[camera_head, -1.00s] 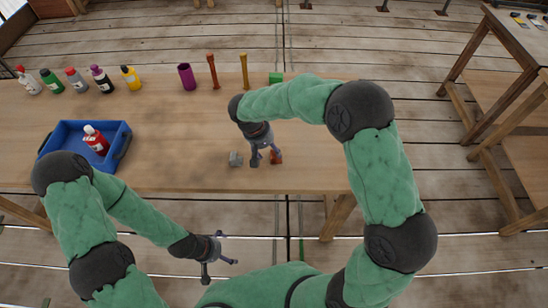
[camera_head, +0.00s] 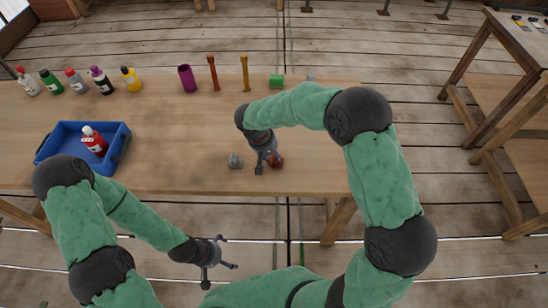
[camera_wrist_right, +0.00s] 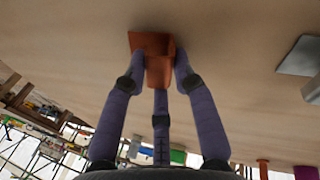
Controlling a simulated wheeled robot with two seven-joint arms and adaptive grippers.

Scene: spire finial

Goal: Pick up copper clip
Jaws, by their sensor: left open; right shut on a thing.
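The copper clip (camera_head: 278,161) is a small orange-brown piece at the front part of the wooden table, partly hidden by my right gripper (camera_head: 268,163). In the right wrist view the clip (camera_wrist_right: 152,43) lies between the fingertips of my right gripper (camera_wrist_right: 160,62), which is shut on it. The clip looks to be at or very near the tabletop; I cannot tell whether it is lifted. My left gripper (camera_head: 220,254) is open and empty, in front of the table's near edge.
A grey metal piece (camera_head: 235,160) lies just left of the clip. Several bottles, a purple cup (camera_head: 187,78), two upright sticks and a green block (camera_head: 276,80) line the back.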

